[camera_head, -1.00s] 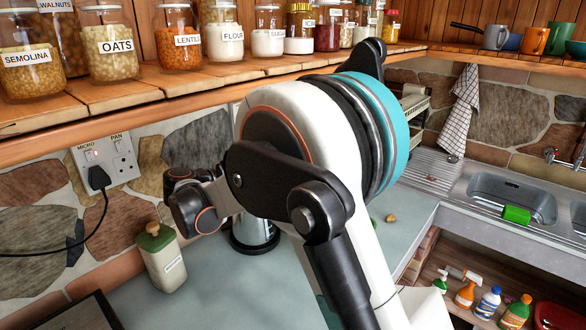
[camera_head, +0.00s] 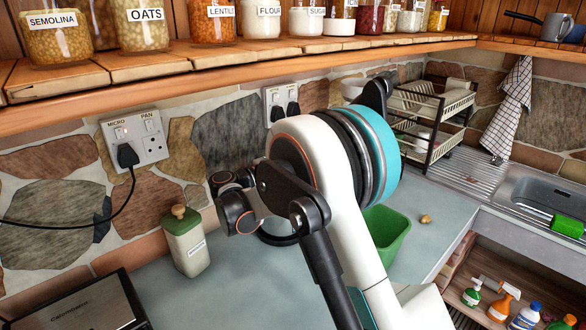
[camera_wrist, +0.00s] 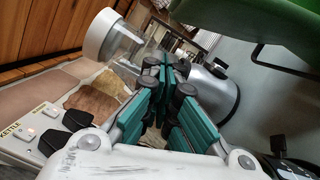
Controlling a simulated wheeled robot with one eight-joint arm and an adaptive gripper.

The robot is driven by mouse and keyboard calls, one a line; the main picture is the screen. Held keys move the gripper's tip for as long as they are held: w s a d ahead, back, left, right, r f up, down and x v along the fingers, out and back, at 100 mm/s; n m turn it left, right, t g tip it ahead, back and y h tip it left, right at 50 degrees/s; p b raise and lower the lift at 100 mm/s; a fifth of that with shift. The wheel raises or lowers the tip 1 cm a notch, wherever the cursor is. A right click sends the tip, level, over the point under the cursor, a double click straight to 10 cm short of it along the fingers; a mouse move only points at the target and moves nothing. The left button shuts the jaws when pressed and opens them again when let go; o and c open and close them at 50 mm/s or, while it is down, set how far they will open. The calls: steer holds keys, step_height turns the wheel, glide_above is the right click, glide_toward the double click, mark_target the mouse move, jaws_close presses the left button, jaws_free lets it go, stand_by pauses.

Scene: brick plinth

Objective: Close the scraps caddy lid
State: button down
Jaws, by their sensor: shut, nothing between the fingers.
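The green scraps caddy (camera_head: 398,232) stands on the worktop in the head view, just right of my arm, which hides its left part. Its top looks open there, and I cannot make out the lid clearly. In the wrist view a large green surface, which looks like part of the caddy (camera_wrist: 245,22), fills the upper right, with a dark thin bar by it. My gripper (camera_wrist: 166,78) shows in the wrist view with its teal fingers together and empty, left of and below the green surface. In the head view my arm hides the gripper.
A metal cylinder (camera_wrist: 212,92) stands beyond the fingers in the wrist view. A cream canister (camera_head: 187,243) and a dark appliance (camera_head: 85,305) are on the worktop at left. A jar shelf (camera_head: 230,58) overhangs the back. A dish rack (camera_head: 435,110) stands near the sink.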

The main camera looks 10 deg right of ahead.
steer(key=s+d, duration=0.1)
steer(key=d, duration=0.1)
steer(key=s+d+r+b, duration=0.1)
steer(key=shift+s+d+r, duration=0.2)
steer(key=shift+s+d, duration=0.1)
steer(key=shift+d, duration=0.05)
stand_by(0.3)
